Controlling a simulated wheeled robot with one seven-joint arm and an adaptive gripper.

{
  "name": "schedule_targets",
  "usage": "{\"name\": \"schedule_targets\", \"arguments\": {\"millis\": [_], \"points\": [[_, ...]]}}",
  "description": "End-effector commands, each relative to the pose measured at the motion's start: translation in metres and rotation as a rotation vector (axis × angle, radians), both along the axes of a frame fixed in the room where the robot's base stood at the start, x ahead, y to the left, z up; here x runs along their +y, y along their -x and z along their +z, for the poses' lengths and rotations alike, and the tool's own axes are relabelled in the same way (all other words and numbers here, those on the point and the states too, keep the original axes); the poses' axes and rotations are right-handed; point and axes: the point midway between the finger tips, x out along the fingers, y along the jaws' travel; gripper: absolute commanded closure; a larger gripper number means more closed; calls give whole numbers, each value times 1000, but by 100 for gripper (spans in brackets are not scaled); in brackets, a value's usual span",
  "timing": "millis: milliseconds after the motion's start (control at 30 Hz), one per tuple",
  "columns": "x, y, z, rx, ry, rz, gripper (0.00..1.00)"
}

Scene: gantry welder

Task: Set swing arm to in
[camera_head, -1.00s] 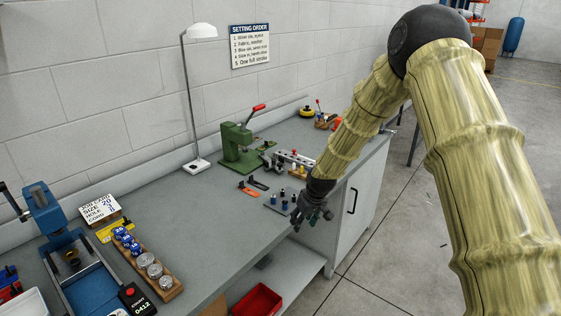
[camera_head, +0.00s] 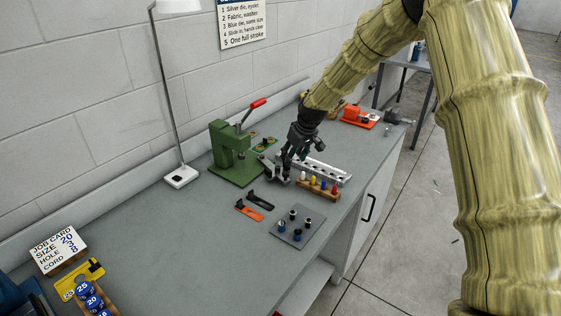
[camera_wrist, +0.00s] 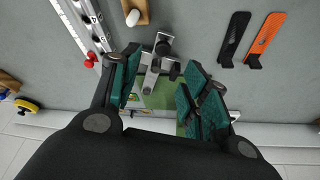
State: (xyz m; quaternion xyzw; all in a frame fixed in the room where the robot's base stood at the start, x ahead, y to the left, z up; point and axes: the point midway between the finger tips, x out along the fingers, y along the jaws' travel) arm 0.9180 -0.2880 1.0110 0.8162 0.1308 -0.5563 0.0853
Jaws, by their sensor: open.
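The green press (camera_head: 226,158) with a red-tipped lever stands on the bench near the wall. A grey metal swing arm (camera_head: 271,171) sticks out at its right side; part of it is hidden behind my fingers. In the wrist view the swing arm (camera_wrist: 154,62) shows as a grey bar with a clamp-like end, over the press's green base. My gripper (camera_head: 292,164) is open just above and beside the swing arm. In the wrist view its fingers (camera_wrist: 157,88) spread on either side of the bar. I cannot tell whether they touch it.
A holed metal rail (camera_head: 325,171) and a wooden block with coloured pegs (camera_head: 318,189) lie close to my gripper's right. An orange tool (camera_head: 256,214) and a grey plate with dies (camera_head: 298,226) lie in front. The lamp (camera_head: 181,176) stands left.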

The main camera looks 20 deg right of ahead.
Motion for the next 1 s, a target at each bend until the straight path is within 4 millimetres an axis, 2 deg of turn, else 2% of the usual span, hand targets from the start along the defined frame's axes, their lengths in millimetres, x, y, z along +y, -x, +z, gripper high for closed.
{"name": "schedule_targets", "arguments": {"millis": [233,400,533,800,1000], "points": [[1,18,7,-24,-1,0,54],[2,21,-4,-33,-2,-3,54],[4,11,-23,-28,-1,-2,54],[10,-27,-75,2,0,0,54],[12,-36,-92,1,-1,0,54]]}}
